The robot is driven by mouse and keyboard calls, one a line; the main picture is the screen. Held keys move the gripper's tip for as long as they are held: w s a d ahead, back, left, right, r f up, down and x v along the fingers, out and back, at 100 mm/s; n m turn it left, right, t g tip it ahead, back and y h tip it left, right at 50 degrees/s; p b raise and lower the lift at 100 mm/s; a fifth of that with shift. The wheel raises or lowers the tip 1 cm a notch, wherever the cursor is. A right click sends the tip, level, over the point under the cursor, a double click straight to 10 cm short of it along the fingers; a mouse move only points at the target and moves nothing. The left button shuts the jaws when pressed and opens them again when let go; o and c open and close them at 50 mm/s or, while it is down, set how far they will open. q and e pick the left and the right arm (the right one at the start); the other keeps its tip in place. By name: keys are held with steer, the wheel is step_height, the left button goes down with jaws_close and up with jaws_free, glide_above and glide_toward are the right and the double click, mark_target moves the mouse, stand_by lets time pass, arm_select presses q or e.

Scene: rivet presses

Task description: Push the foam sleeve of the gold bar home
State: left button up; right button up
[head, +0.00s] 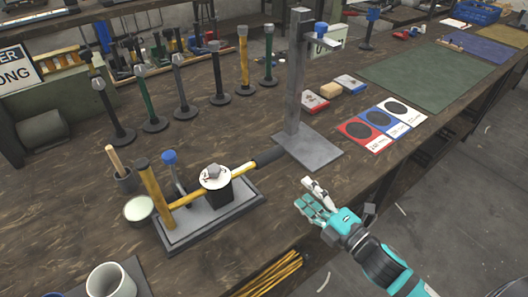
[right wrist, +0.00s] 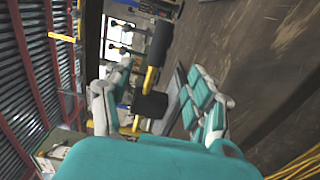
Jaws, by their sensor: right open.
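The gold bar (head: 240,171) runs slantwise across a small press on a grey base plate (head: 235,202). A black foam sleeve (head: 269,157) sits on its right end. Bare gold bar shows between the sleeve and the black block (head: 215,193) under a white disc (head: 215,177). My right gripper (head: 315,197) is open and empty, to the right of and nearer than the sleeve, apart from it. In the right wrist view the sleeve (right wrist: 159,44) shows beyond and between the spread fingers. How far the bar reaches inside the sleeve is hidden. My left gripper is not in view.
A grey metal stand (head: 296,80) rises just behind the sleeve, its foot plate (head: 308,148) close to it. Several upright tools stand at the back. A tin (head: 139,208) and a mug (head: 110,281) are at left. Gold rods (head: 270,274) lie at the front edge.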

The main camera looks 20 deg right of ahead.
mark_target(272, 161)
steer(key=p+x, duration=0.1)
steer(key=x, duration=1.4)
steer(key=shift+w+a+p, duration=0.15)
steer(key=shift+w+p, duration=0.2)
steer(key=shift+w, duration=0.05)
jaws_close()
